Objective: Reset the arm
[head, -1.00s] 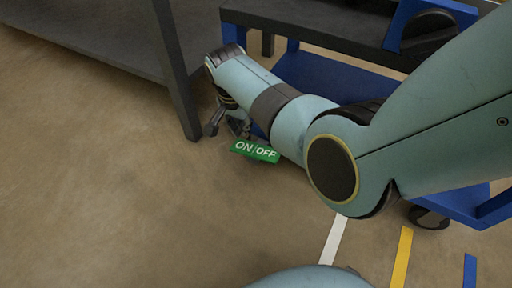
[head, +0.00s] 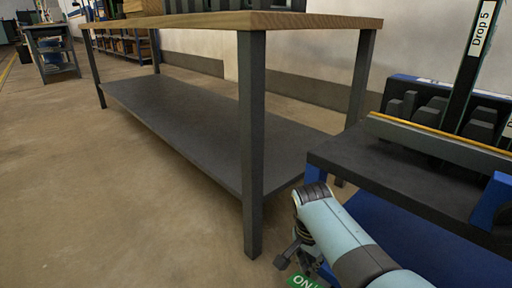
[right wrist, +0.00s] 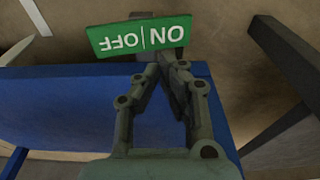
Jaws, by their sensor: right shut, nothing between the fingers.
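My right arm enters the head view from the lower right, with its pale blue links bent downward. My right gripper (head: 292,260) hangs low beside the blue cart, near a leg of the workbench. In the right wrist view its fingers (right wrist: 163,62) are shut with nothing between them. A green ON|OFF sign (right wrist: 140,36) shows just beyond the fingertips. Part of it also shows at the bottom of the head view (head: 303,282). I cannot tell what the sign is fixed to. My left gripper is not in view.
A workbench with a wooden top (head: 200,21) and a dark lower shelf (head: 190,120) stands ahead. A blue cart with a dark upper shelf (head: 400,172) stands on the right, close to my arm. Open floor (head: 110,210) lies to the left.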

